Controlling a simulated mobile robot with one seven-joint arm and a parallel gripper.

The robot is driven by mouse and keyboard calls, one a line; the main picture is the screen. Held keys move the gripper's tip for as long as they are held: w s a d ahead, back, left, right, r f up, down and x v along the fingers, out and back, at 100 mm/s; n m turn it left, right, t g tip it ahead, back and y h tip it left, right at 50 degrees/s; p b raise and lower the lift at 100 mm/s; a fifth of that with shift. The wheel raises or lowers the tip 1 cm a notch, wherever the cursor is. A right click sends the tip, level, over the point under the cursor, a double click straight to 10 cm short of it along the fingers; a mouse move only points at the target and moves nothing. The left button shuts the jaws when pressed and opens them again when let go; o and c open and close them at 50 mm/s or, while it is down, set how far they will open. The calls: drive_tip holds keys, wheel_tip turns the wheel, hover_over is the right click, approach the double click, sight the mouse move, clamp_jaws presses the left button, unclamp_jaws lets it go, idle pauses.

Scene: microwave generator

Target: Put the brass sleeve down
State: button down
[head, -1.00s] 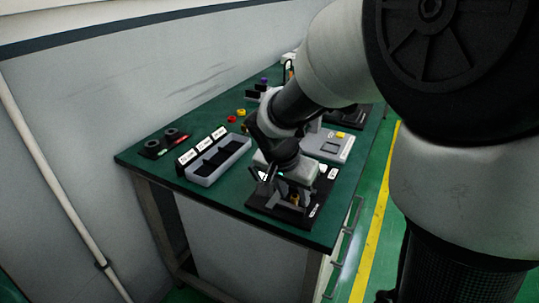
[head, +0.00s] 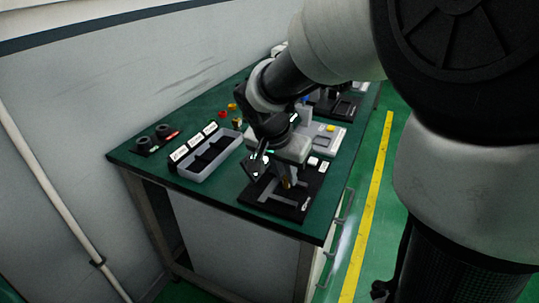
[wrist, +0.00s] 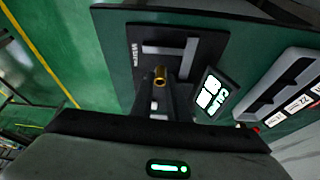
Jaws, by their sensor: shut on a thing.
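The brass sleeve (wrist: 160,75) is a small hollow gold cylinder between my gripper's fingertips in the wrist view. In the head view the sleeve (head: 286,183) shows small below my gripper (head: 283,174). My gripper (wrist: 162,82) is shut on it. Below is a black plate (wrist: 205,62) with pale grey bars and a white label; the same plate (head: 306,197) lies at the table's front right corner in the head view. The sleeve appears to be above the plate; whether it touches cannot be told.
A dark tilted panel with bright white marks (wrist: 214,92) is close beside my fingers. A grey divided tray (head: 212,160) with white labels stands left of the plate. A grey device (head: 325,135) is behind. Small red and yellow parts lie further back on the green table (head: 200,200).

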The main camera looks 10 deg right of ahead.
wheel_tip(320, 180, up, 6)
drive_tip(key=w+p, duration=0.1)
drive_tip(key=p, duration=0.1)
drive_tip(key=w+a+r+n+p, duration=0.2)
drive_tip(key=w+a+p, duration=0.4)
drive_tip(key=w+a, duration=0.45)
drive_tip(key=w+a+f+n+y+p, duration=0.15)
drive_tip(key=w+a+p, duration=0.25)
drive_tip(key=a, duration=0.7)
drive_tip(key=shift+n+t, duration=0.25)
drive_tip(key=shift+t, duration=0.15)
drive_tip(key=f, duration=0.4)
drive_tip(key=a+f, duration=0.1)
drive_tip(key=f, duration=0.1)
drive_tip(key=shift+w+f, duration=0.3)
drive_tip(key=shift+f, duration=2.1)
drive_tip(key=shift+f+b, duration=0.2)
drive_tip(key=shift+b, duration=0.2)
drive_tip(key=c, duration=1.7)
unclamp_jaws()
